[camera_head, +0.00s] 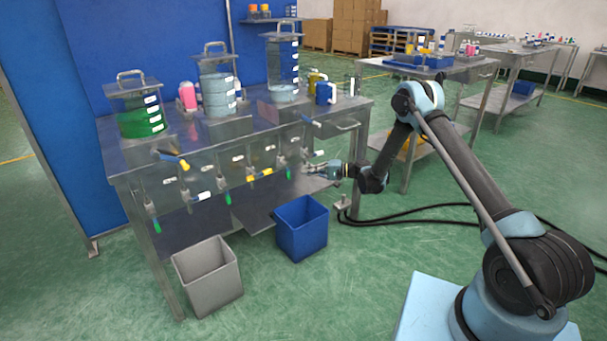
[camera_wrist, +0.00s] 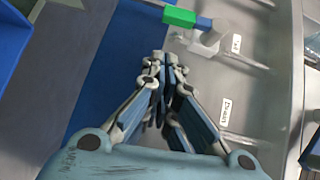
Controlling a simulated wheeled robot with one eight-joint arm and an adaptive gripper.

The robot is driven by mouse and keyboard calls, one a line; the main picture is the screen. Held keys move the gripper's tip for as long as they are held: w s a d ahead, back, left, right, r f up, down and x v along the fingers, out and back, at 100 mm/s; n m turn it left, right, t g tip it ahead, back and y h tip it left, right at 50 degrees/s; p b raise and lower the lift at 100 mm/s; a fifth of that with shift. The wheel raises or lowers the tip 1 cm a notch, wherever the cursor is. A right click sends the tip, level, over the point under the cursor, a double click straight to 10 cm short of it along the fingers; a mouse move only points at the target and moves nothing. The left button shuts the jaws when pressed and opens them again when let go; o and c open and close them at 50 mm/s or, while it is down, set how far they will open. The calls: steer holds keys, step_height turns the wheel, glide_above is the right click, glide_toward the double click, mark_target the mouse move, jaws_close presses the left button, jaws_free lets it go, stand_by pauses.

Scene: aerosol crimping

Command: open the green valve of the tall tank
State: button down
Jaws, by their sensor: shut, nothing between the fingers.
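The tall tank (camera_head: 283,62) is a clear cylinder with a lid handle, at the right end of the steel bench's row of tanks. Small valves with coloured handles line the bench front below the tanks. In the wrist view a green valve handle (camera_wrist: 180,17) with a blue section sits at the top, beside a pale fitting. My gripper (camera_head: 307,169) is at the right part of the bench front, close to the valves. In the wrist view my gripper (camera_wrist: 163,62) is shut and empty, its tips below and apart from the green handle.
A blue bin (camera_head: 301,228) and a grey bin (camera_head: 208,276) stand on the floor before the bench (camera_head: 222,143). The panel carries a "Drain" label (camera_wrist: 225,111) near my fingers. Black cables lie on the floor.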

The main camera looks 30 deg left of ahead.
steer(key=f+v, duration=0.1)
steer(key=v, duration=0.7)
steer(key=s+d+x, duration=0.1)
steer(key=s+x, duration=0.1)
steer(key=x, duration=1)
steer(key=shift+s+r, duration=0.4)
steer(key=shift+r, duration=0.4)
steer(key=shift+a, duration=0.1)
steer(key=shift+s+a+f, duration=0.15)
steer(key=shift+s, duration=0.2)
steer(key=shift+s+a+f, duration=0.15)
steer(key=shift+s, duration=0.25)
steer(key=w+d, duration=0.7)
steer(key=d, duration=0.4)
steer(key=shift+w+d, duration=0.2)
steer(key=shift+w, duration=0.2)
